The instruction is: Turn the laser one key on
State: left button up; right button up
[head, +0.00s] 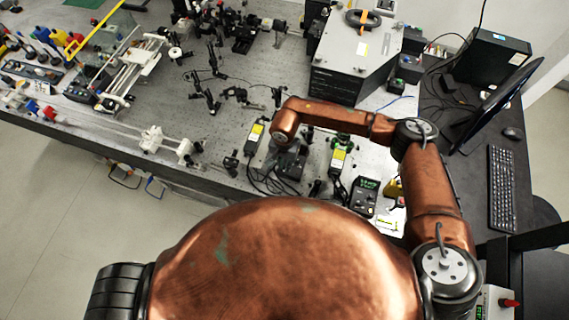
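My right arm comes in from the right and bends left over the bench. Its gripper (287,150) is small and dark below the wrist, mostly hidden by it, and I cannot tell whether it is open or shut. It is over or beside a dark box (291,165) at the front of the bench. Another dark control box (365,195) with a green display stands to the right, nearer the bench's front edge. I cannot make out the laser one key or its position on either box, nor tell which box is laser one's. My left gripper is not in view.
Yellow-labelled bricks (255,138) with cables lie on the optical bench (215,125). A large grey instrument (352,65) stands behind my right arm. Several small optic mounts stand left of the arm. A monitor (500,103) and keyboard (501,187) are on the right desk.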

grip_shut()
